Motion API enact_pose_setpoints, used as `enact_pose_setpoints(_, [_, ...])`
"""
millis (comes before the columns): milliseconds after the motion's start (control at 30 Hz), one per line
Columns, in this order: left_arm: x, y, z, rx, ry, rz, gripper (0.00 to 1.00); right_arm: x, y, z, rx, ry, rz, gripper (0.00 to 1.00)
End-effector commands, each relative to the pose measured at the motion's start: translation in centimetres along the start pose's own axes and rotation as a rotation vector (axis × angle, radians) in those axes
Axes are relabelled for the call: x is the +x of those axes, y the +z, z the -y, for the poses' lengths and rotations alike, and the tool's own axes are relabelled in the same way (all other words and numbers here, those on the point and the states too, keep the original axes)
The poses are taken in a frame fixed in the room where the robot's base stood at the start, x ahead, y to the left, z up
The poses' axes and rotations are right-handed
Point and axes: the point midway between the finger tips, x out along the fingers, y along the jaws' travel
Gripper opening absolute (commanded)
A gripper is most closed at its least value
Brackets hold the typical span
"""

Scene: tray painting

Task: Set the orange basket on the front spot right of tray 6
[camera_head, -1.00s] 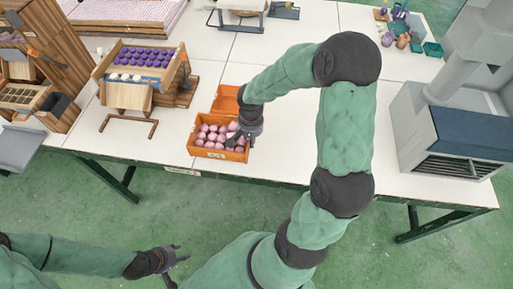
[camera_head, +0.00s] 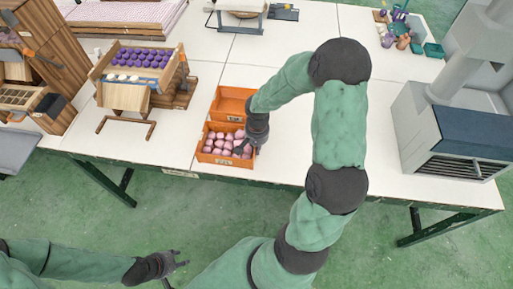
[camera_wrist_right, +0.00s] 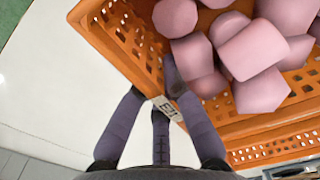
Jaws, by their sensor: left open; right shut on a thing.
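The orange basket (camera_head: 222,162) of pink pieces stands near the table's front edge. My right gripper (camera_head: 246,148) is at its right end, shut on its rim. In the right wrist view the basket's perforated wall (camera_wrist_right: 118,38) runs between the fingers of my right gripper (camera_wrist_right: 164,88), with a white label beside them. I cannot tell whether the basket touches the table. My left gripper (camera_head: 180,262) is open and empty, low in front of the table. I cannot tell which tray is tray 6.
A second orange basket (camera_head: 228,104), seemingly empty, is right behind the filled one. A wooden rack with a tray of purple and white pieces (camera_head: 140,62) stands to the left. A grey machine (camera_head: 455,135) is at the right. The white tabletop (camera_head: 285,130) around my right arm is mostly clear.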

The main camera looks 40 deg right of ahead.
Motion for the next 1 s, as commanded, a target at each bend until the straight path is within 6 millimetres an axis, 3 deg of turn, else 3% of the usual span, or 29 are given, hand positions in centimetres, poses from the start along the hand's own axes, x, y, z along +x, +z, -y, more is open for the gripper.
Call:
enact_pose_setpoints(67, [0.3, 0.0, 0.1, 0.000, 0.000, 0.000, 0.44, 0.3, -0.1, 0.0, 0.000, -0.001, -0.002, 0.00])
enact_pose_setpoints(100, [0.2, 0.0, 0.1, 0.000, 0.000, 0.000, 0.44, 0.2, 0.0, 0.0, 0.000, 0.000, 0.001, 0.19])
enact_pose_setpoints(167, [0.2, 0.0, 0.1, 0.000, 0.000, 0.000, 0.44, 0.2, 0.0, 0.0, 0.000, 0.000, 0.000, 0.32])
enact_pose_setpoints(600, [-0.3, 0.0, -0.1, 0.000, 0.000, 0.000, 0.44, -0.3, 0.0, 0.0, 0.000, 0.000, 0.001, 0.32])
enact_pose_setpoints(1000, [-2.9, 0.1, -1.0, 0.000, 0.000, 0.000, 0.44, -7.9, -0.1, 0.1, 0.001, -0.002, -0.003, 0.32])
